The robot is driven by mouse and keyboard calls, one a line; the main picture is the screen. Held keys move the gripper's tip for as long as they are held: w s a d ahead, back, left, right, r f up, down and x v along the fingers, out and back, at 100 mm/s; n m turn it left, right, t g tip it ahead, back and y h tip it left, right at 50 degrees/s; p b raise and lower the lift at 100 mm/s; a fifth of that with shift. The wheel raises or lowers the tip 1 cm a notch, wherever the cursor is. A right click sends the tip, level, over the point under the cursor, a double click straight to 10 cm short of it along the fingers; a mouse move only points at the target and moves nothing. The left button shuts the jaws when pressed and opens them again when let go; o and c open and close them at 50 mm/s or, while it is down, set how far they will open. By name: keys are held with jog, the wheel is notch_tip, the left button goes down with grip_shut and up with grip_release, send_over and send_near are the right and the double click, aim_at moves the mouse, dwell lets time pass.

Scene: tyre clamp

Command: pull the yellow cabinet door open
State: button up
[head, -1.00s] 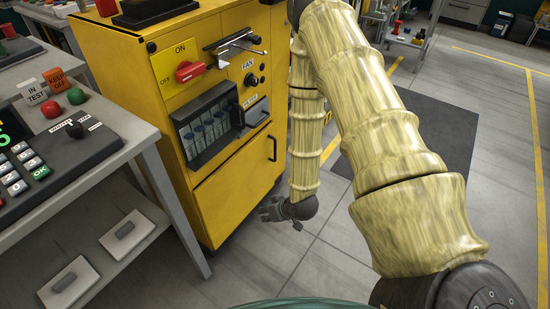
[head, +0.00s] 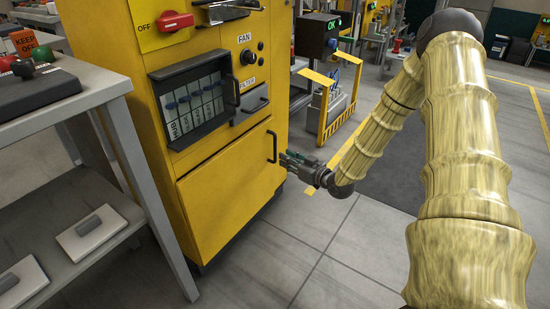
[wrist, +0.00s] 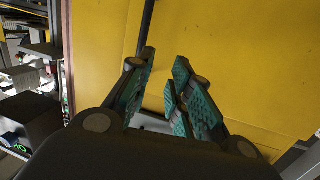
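The yellow cabinet door (head: 225,200) is the lower front panel of the yellow cabinet and looks closed. Its dark upright handle (head: 271,147) is near the door's upper right edge. My gripper (head: 286,158) is just right of the handle, at about the height of its lower end. I cannot tell whether it touches it. In the wrist view my gripper (wrist: 160,80) has its two teal-padded fingers apart, facing yellow surface, with a gap between them. A dark strip (wrist: 147,18) runs up past the left finger; I cannot tell whether it is the handle or a seam.
A grey workbench (head: 110,88) with a lower shelf stands close left of the cabinet. A yellow-framed stand (head: 322,100) is behind my gripper. The floor before the door is clear.

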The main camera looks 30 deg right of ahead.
jog(key=d+t+b, duration=0.1)
jog(key=d+b, duration=0.1)
jog(key=d, duration=0.1)
jog(key=b, duration=0.5)
send_over(275, 160)
jog(key=shift+w+d+f, duration=0.15)
jog(key=shift+w, duration=0.25)
jog(key=shift+c, duration=0.3)
grip_shut()
